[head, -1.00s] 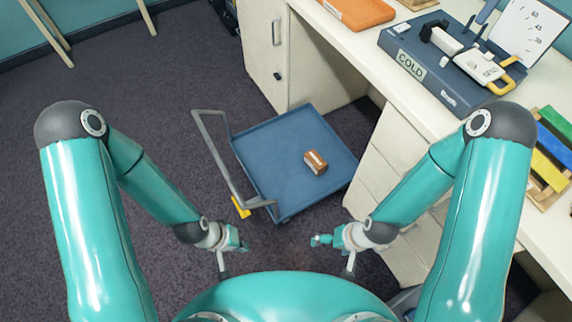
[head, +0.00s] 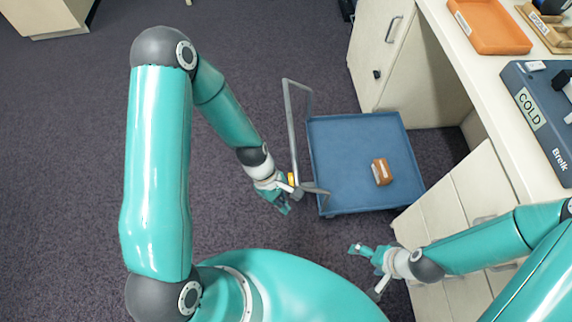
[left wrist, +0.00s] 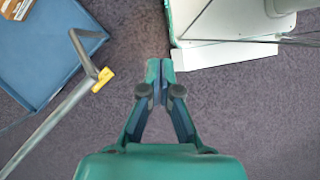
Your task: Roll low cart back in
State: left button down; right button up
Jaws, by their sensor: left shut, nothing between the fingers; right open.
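The low blue cart (head: 345,160) stands on the carpet, partly in the opening under the desk. Its grey handle (head: 291,135) rises at its left side, with a yellow part near its foot. A small brown box (head: 382,171) lies on the deck. My left gripper (head: 284,208) is shut and empty, just left of and below the handle's foot. In the left wrist view, the left gripper (left wrist: 160,72) is apart from the handle (left wrist: 50,125) and the cart (left wrist: 45,45). My right gripper (head: 364,265) is open, below the cart's near edge.
A cream desk with a cabinet (head: 380,45) and drawers (head: 465,190) flanks the cart on the right. Bare carpet (head: 90,150) lies to the left.

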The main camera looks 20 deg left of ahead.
pick_arm(q)
jog(key=w+a+f+n+t+b, duration=0.35)
jog(key=w+a+n+b, duration=0.55)
jog(key=w+a, duration=0.5)
jog(key=w+d+f+b, duration=0.3)
jog(key=d+f, duration=0.3)
jog(key=f, duration=0.1)
jog(key=shift+w+d+f+m, duration=0.15)
jog(key=shift+w+d+m, duration=0.05)
jog(key=shift+d+m, duration=0.15)
pick_arm(e)
notch_tip(320, 180, down, 14)
jog(key=shift+f, duration=0.15)
pick_arm(q)
jog(key=shift+t, duration=0.25)
